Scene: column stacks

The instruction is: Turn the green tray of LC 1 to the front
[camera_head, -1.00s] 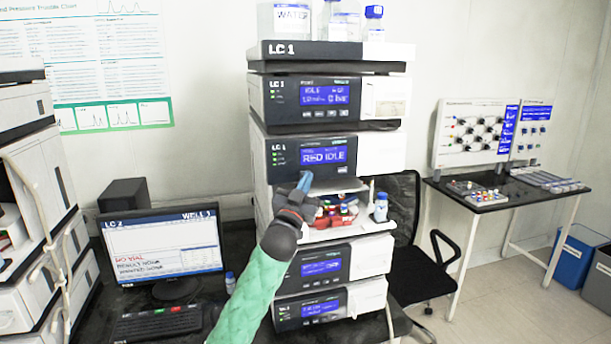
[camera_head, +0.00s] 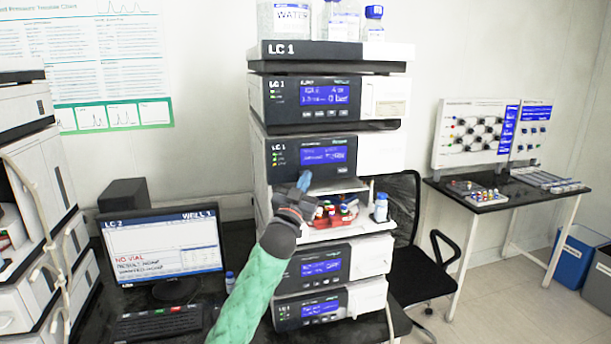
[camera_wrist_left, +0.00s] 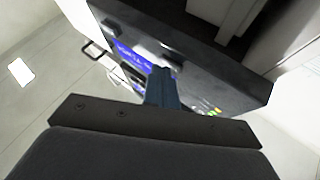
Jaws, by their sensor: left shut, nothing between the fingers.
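The LC 1 stack (camera_head: 330,52) stands in the middle of the head view. In its open sampler bay, a red tray (camera_head: 322,221) with several coloured-cap vials (camera_head: 336,210) faces the front. No green tray can be made out; the back of the bay is hidden. My left gripper (camera_head: 305,181) is shut and empty, pointing up in front of the bay's left side, just below the sampler display (camera_head: 324,154). In the left wrist view its closed fingers (camera_wrist_left: 162,88) lie before a dark panel with a blue display (camera_wrist_left: 130,58). My right gripper is not in view.
A small blue-capped bottle (camera_head: 381,208) stands at the bay's right edge. Bottles (camera_head: 291,22) stand on top of the stack. A monitor (camera_head: 160,250) and keyboard (camera_head: 158,325) are at the left. A black chair (camera_head: 425,262) is at the right.

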